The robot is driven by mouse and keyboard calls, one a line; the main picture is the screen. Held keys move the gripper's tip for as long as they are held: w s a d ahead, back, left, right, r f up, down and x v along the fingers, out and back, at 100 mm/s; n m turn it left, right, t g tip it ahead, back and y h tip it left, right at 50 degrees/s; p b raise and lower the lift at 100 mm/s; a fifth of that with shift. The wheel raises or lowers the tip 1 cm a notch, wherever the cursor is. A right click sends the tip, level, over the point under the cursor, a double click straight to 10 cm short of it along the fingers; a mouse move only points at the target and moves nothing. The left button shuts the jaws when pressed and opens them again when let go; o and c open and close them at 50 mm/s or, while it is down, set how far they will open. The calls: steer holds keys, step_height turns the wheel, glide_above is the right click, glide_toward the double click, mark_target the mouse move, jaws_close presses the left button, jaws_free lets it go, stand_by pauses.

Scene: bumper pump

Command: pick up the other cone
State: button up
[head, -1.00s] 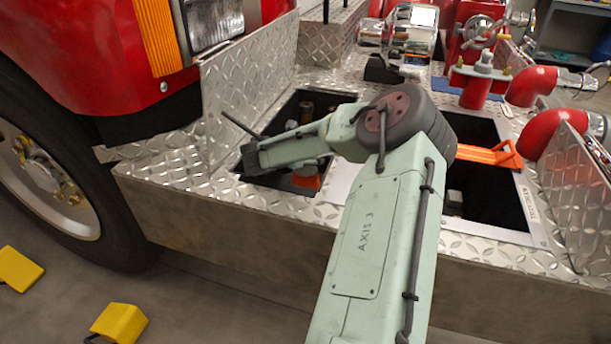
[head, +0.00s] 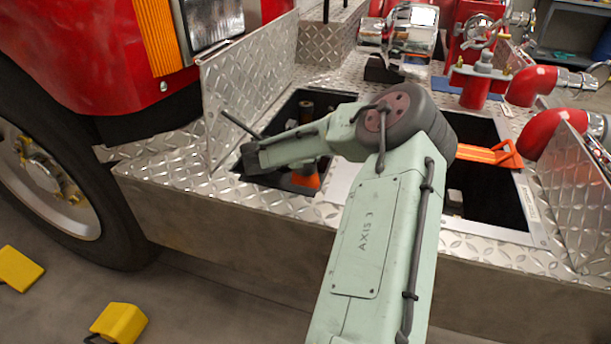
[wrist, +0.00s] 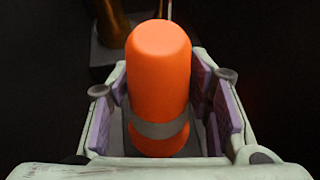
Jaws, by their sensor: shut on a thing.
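The orange cone (wrist: 158,75) stands between the two fingers of my gripper (wrist: 165,125) in the wrist view, with a grey band around it. The fingers with purple pads are shut on it from both sides. In the head view a small part of the orange cone (head: 306,180) shows below my arm, in the left open compartment (head: 262,178).
A brass-coloured fitting (wrist: 113,20) on a dark base stands behind the cone. A raised diamond-plate lid (head: 245,85) borders the left compartment. Red pipes (head: 535,87) stand at the right.

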jaws_close()
